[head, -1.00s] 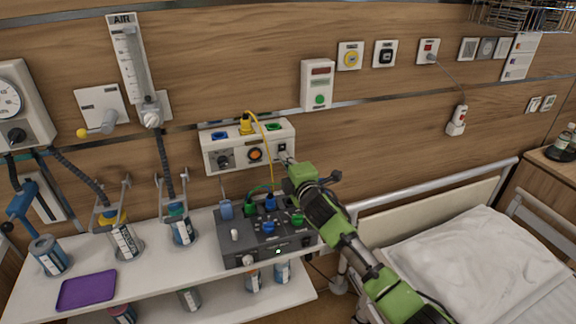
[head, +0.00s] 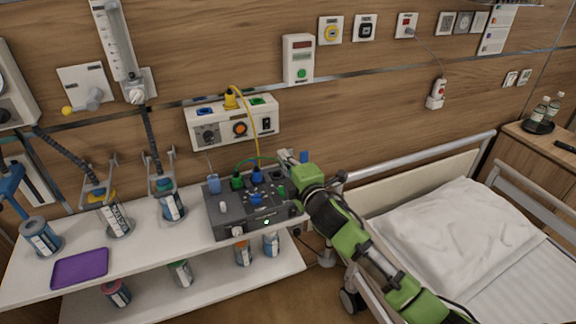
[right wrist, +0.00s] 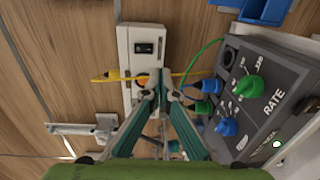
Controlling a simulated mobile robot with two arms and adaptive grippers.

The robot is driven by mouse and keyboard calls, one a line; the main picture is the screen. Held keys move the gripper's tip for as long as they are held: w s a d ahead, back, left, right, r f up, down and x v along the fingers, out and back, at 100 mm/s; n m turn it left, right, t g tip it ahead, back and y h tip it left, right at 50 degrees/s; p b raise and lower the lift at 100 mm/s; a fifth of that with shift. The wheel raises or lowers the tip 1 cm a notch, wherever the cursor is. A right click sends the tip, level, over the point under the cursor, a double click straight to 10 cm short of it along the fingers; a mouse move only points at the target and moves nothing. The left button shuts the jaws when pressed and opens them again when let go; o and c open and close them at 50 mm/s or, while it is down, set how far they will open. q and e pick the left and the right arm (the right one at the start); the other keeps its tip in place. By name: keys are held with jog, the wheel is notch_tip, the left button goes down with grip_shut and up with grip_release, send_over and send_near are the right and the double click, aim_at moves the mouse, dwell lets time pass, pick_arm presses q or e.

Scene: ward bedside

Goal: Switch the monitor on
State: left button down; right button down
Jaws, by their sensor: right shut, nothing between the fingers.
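A dark grey box with coloured knobs (head: 228,222) stands on the white shelf; a small green light glows on its front. In the right wrist view the box (right wrist: 290,70) is at the right, with the word RATE on its face. A white wall panel (head: 222,140) above it carries a round orange button, a knob and a black rocker switch (head: 267,124). The switch also shows in the right wrist view (right wrist: 145,47). Which of the two is the monitor I cannot tell. My right gripper (head: 285,156) is shut and empty, below the switch and apart from it. My left gripper is out of view.
A yellow cable (head: 252,112) hangs from the panel towards the box, close to my right gripper. The bed (head: 440,240) and its rail lie to the right. Bottles and a purple tray (head: 80,268) are on the shelf at the left.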

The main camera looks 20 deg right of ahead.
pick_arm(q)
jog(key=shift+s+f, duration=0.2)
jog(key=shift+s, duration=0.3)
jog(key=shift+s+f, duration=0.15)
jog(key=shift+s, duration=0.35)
pick_arm(e)
jog(key=shift+s+d+f, duration=0.1)
jog(key=shift+s+f, duration=0.1)
jog(key=shift+s, duration=0.8)
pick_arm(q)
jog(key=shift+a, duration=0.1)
